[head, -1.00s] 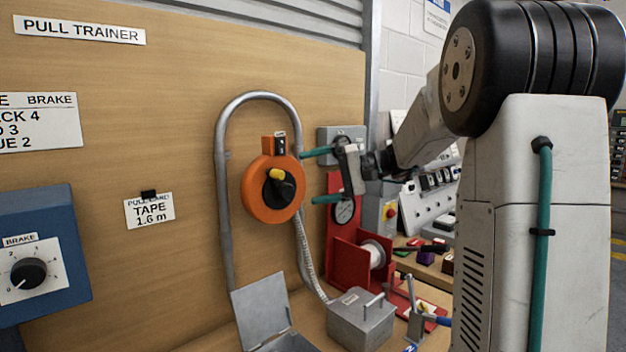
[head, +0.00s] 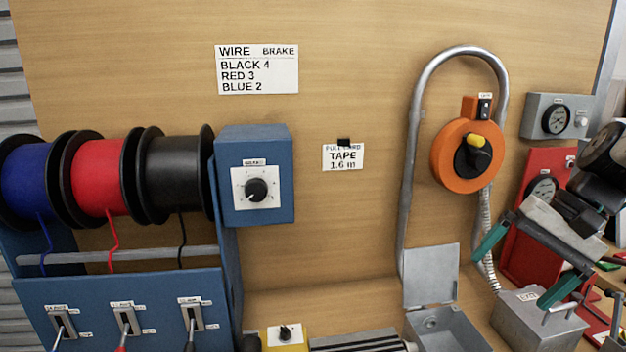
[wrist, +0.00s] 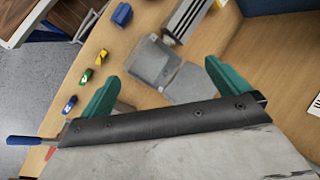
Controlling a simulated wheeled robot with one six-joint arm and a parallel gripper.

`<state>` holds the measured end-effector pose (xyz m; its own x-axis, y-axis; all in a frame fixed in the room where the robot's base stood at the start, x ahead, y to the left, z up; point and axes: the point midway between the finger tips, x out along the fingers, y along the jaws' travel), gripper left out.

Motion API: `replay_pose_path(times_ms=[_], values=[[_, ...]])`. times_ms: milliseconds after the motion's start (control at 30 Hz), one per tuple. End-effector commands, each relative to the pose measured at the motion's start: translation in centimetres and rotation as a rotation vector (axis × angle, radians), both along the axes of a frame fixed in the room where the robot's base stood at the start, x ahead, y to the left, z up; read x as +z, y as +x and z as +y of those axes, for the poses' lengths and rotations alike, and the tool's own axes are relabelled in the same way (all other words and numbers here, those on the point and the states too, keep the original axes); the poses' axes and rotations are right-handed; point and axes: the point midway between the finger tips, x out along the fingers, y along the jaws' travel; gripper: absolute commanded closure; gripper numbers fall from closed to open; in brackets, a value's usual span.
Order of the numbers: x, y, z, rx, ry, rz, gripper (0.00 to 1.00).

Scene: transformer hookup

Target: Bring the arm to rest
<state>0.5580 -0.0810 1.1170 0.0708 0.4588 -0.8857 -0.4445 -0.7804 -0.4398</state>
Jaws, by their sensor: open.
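My gripper (head: 527,265) has two green fingers spread wide with nothing between them. In the head view it is at the right, in front of the red stand and above the grey boxes, apart from the orange tape reel (head: 467,153). In the wrist view my gripper (wrist: 160,88) points down over the bench, with an open grey box (wrist: 168,72) beyond the fingertips. Most of my arm is out of the head view at the right edge.
A blue rack holds blue, red and black wire spools (head: 175,175) at the left. A blue brake box (head: 255,205) is beside it. A bent grey conduit (head: 408,150) rises around the reel. A lidded grey box (head: 535,318) stands below my gripper.

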Motion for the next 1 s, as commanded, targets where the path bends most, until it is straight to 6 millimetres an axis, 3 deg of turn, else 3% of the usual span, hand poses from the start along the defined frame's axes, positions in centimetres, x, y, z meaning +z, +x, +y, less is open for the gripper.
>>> replay_pose_path(times_ms=[33, 100, 200, 400, 600, 1000], values=[[-0.5, -2.5, 1.2, 0.052, -0.081, 0.013, 0.0], [-1.3, -5.5, 2.0, 0.117, -0.199, 0.027, 0.0], [-2.2, -9.2, 2.6, 0.212, -0.347, 0.011, 0.0], [-2.6, -13.2, 3.7, 0.378, -0.51, -0.081, 0.0], [-1.8, -13.8, 4.9, 0.437, -0.519, -0.153, 0.0], [-1.8, -13.8, 5.0, 0.44, -0.516, -0.152, 0.0]])
